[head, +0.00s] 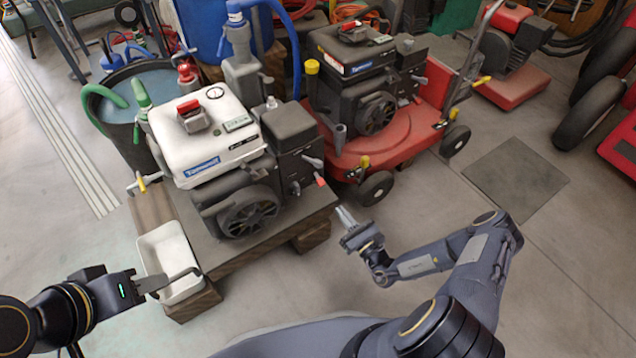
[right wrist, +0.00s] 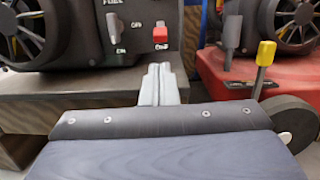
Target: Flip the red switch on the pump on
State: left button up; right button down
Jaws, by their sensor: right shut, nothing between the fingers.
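The pump (head: 205,140), with a white top and black body, stands on a dark platform at centre left. Its red switch (head: 320,181) shows at its right end. In the right wrist view the red switch (right wrist: 160,33) is on the black panel, above a small label reading roughly "ON". A grey lever (right wrist: 112,24) marked OFF and ON is to its left. My right gripper (head: 344,216) is shut and empty, its fingertips (right wrist: 160,70) below and apart from the red switch. My left gripper (head: 175,280) is over the white tray; its finger gap is unclear.
The white tray (head: 166,250) sits at the platform's front left. A second engine on a red wheeled cart (head: 400,148) stands just right of the pump, with a yellow-handled lever (right wrist: 265,55) near my right gripper. The floor at front right is clear.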

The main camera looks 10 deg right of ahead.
aim_at(318, 178)
jog(key=shift+f+m+h, duration=0.3)
jog(key=shift+f, duration=0.15)
jog(key=b+x, duration=0.3)
jog(key=x, duration=0.6)
jog(key=shift+w+a+r, duration=0.15)
jog(key=shift+w, duration=0.35)
